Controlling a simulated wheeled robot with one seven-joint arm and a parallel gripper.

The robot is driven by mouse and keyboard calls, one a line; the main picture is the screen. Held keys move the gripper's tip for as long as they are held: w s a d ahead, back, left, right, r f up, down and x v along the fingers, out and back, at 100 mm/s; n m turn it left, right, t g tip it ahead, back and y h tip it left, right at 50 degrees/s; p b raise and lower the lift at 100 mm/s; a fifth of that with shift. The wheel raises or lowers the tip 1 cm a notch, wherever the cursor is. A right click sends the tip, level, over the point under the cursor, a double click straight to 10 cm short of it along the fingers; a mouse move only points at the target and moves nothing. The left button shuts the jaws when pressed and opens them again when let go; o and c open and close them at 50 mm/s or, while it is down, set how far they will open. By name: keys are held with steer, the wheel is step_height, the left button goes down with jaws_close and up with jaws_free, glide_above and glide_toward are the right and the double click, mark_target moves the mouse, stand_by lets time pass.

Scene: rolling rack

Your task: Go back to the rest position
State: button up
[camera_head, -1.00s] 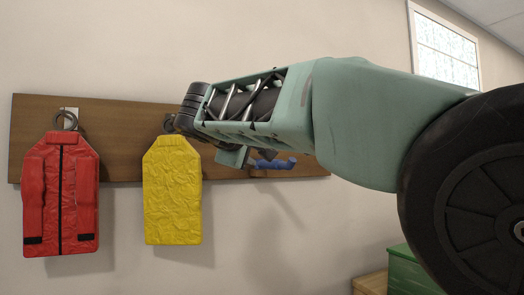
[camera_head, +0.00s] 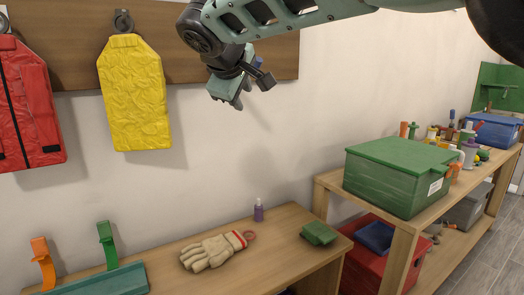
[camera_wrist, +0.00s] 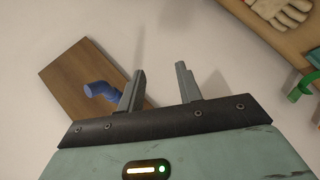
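A blue hook (camera_wrist: 102,90) on the board shows left of the fingers in the wrist view. In the head view my gripper mostly hides that hook. A red jacket (camera_head: 35,105) and a yellow vest (camera_head: 136,92) hang on the board to the left of my gripper.
Below is a wooden table (camera_head: 275,235) with a glove (camera_head: 212,250), a purple bottle (camera_head: 258,210) and a small green object (camera_head: 318,233). A green box (camera_head: 400,170) stands on a shelf at right. The wall space under my gripper is clear.

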steer(key=s+d+f+m+g+p, duration=0.1)
steer(key=s+d+f+g, duration=0.2)
steer(key=s, duration=0.9)
steer(key=s+d+f+m+g+y+p, duration=0.1)
steer(key=s+d+f+g, duration=0.3)
steer(key=s+d+f, duration=0.6)
steer(key=s+d+f+m+g+y+p, duration=0.1)
steer(key=s+d+f, duration=0.5)
steer(key=s, duration=0.9)
step_height(320, 180, down, 3)
steer(key=m+g+p, duration=0.1)
steer(key=m+g, duration=0.1)
steer(key=shift+s+d+g+p, duration=0.15)
steer(key=shift+s+g+p, duration=0.15)
steer(key=shift+g, duration=0.1)
